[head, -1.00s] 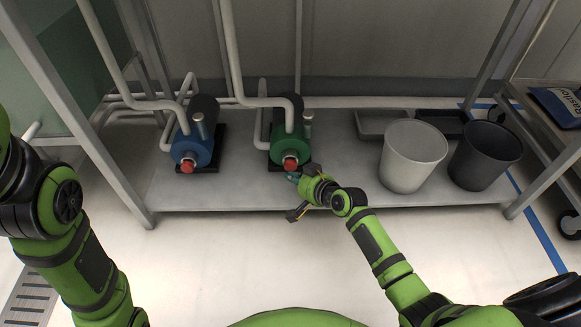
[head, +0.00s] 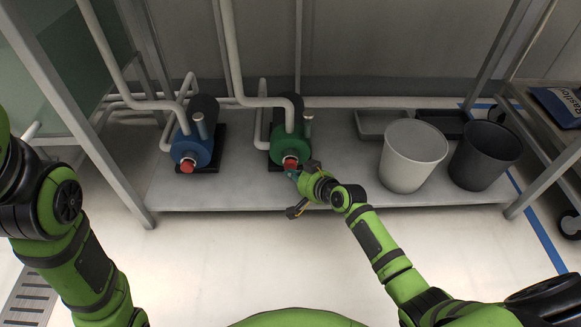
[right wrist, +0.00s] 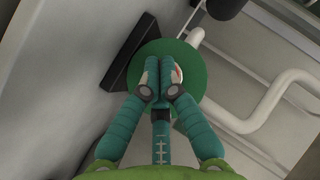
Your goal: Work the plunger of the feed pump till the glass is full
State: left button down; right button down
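A green pump (head: 291,141) stands on the low shelf with a red-ended plunger (head: 290,163) facing me. A short upright grey cylinder (head: 308,118) at its side may be the glass; I cannot make out a level in it. My right gripper (head: 294,175) is at the plunger's lower right. In the right wrist view the teal fingers (right wrist: 160,80) are together in front of the green pump's round end (right wrist: 188,103), hiding most of the plunger; a sliver of red and white (right wrist: 178,72) shows beside them. Only the left arm's links show in the head view; its gripper is out of frame.
A blue pump (head: 193,146) with a red end stands to the left. Pale pipes (head: 232,60) rise behind both pumps. A white bucket (head: 412,158), a dark bucket (head: 485,157) and a grey tray (head: 380,123) stand right. Shelf posts (head: 82,122) flank the space.

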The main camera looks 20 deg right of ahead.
jog(key=shift+w+d+b, duration=0.3)
jog(key=shift+w+b, duration=0.15)
jog(key=shift+w, duration=0.4)
dwell(0.7)
jog(key=shift+s, duration=0.1)
jog(key=shift+s+a+r+p, duration=0.1)
jog(key=shift+s+a+p, duration=0.15)
jog(key=shift+s+p, duration=0.6)
jog(key=shift+s+a, duration=0.15)
jog(key=shift+s, duration=0.15)
jog(key=s+p, duration=0.1)
jog(key=s+a+p, duration=0.1)
jog(key=s+p, duration=0.1)
jog(key=shift+s, duration=0.15)
jog(key=shift+s+a+p, duration=0.2)
jog(key=shift+s+p, duration=0.2)
jog(key=shift+s, duration=0.4)
